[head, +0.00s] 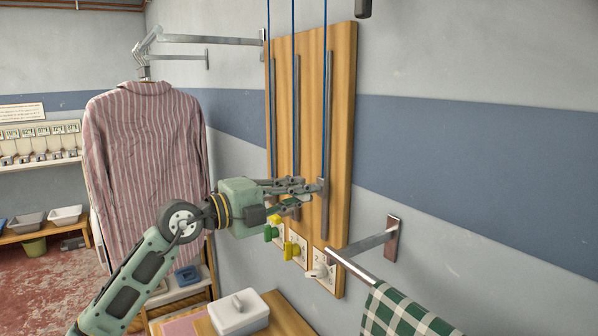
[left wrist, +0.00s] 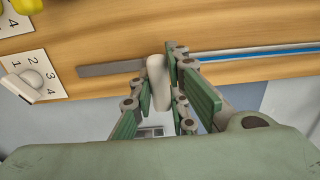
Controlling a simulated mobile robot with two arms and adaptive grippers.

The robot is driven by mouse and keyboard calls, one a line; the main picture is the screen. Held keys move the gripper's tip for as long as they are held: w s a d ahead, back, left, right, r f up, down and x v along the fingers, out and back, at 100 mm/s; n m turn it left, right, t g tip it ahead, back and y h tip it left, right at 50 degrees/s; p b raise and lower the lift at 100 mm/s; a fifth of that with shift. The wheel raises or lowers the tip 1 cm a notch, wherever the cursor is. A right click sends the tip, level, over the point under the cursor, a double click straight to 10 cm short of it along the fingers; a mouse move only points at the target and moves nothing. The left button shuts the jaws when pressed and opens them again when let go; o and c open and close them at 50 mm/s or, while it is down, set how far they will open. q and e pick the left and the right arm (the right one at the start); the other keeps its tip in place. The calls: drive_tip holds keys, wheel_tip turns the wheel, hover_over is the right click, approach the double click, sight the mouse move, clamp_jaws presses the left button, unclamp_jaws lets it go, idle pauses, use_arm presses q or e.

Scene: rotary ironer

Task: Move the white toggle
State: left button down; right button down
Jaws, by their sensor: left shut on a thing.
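The white toggle (left wrist: 157,84), a pale rounded piece, sits between the fingers of my left gripper (left wrist: 160,90) in the left wrist view. The gripper is shut on it, in front of the wooden board. In the head view my left gripper (head: 305,189) reaches from the left to the rightmost grey rail (head: 328,120), where a blue cord runs down. The fingers mostly hide the toggle there. A white knob on a numbered plate (head: 322,269) sits below the gripper; that knob also shows in the left wrist view (left wrist: 32,84). My right gripper is not in view.
The wooden board (head: 343,90) carries more rails and cords. Green (head: 270,233) and yellow (head: 293,250) knobs sit low on it. A metal bar (head: 355,265) with a checked cloth (head: 400,315) juts out at lower right. A striped shirt (head: 148,170) hangs at left.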

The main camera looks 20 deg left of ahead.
use_arm(q)
wheel_tip(320, 180, down, 11)
drive_tip(key=b, duration=0.3)
drive_tip(key=shift+d+f, duration=0.1)
drive_tip(key=shift+f, duration=0.05)
drive_tip(key=c, duration=2.2)
unclamp_jaws()
drive_tip(key=o, duration=0.5)
drive_tip(key=shift+r, duration=0.2)
drive_tip(key=shift+v, duration=6.1)
